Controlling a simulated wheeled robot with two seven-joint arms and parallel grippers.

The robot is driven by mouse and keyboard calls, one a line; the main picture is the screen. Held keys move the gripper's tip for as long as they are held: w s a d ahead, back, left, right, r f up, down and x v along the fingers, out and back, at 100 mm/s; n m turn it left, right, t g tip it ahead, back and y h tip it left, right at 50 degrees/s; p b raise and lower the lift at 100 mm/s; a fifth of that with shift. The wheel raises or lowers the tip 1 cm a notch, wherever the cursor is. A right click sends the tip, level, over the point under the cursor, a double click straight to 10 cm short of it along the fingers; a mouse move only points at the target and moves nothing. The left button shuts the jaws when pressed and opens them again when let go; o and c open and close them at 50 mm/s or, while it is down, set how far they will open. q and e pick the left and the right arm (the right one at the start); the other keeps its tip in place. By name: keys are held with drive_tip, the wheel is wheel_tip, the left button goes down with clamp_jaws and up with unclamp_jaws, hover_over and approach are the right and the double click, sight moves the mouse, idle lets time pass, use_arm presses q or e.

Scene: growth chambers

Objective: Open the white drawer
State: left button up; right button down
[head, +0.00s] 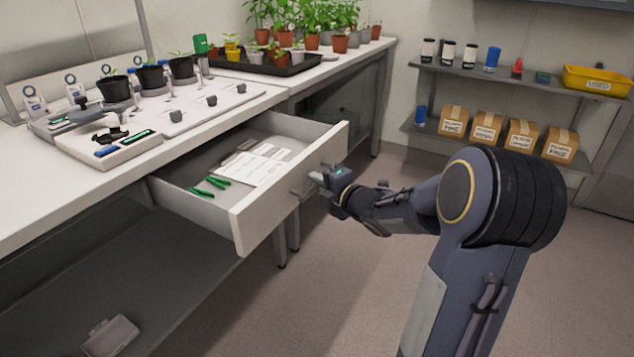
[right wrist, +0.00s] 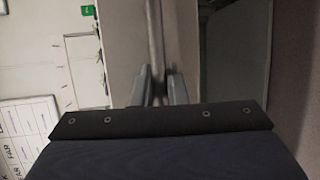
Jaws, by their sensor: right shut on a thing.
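The white drawer (head: 290,190) stands pulled out from under the bench in the head view. Papers (head: 262,165) and green-handled tools (head: 210,185) lie inside it. My right gripper (head: 318,180) is at the drawer's front, shut on its bar handle (head: 303,190). In the right wrist view the two fingers (right wrist: 157,88) close around the metal bar handle (right wrist: 155,40), with the drawer front (right wrist: 122,50) behind it. My left gripper is not in view.
The white bench (head: 60,195) carries potted seedlings, a panel and small tools above the drawer. A tray of plants (head: 270,68) stands farther back. Wall shelves (head: 490,72) hold bottles, boxes and a yellow bin (head: 597,81). The floor (head: 300,300) before the drawer is clear.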

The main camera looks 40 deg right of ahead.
drive_tip(key=c, duration=1.7)
unclamp_jaws()
drive_tip(key=s, duration=0.2)
drive_tip(key=s+r+p, duration=0.1)
drive_tip(key=s, duration=0.4)
drive_tip(key=shift+s+r, duration=0.15)
drive_tip(key=shift+s, duration=0.2)
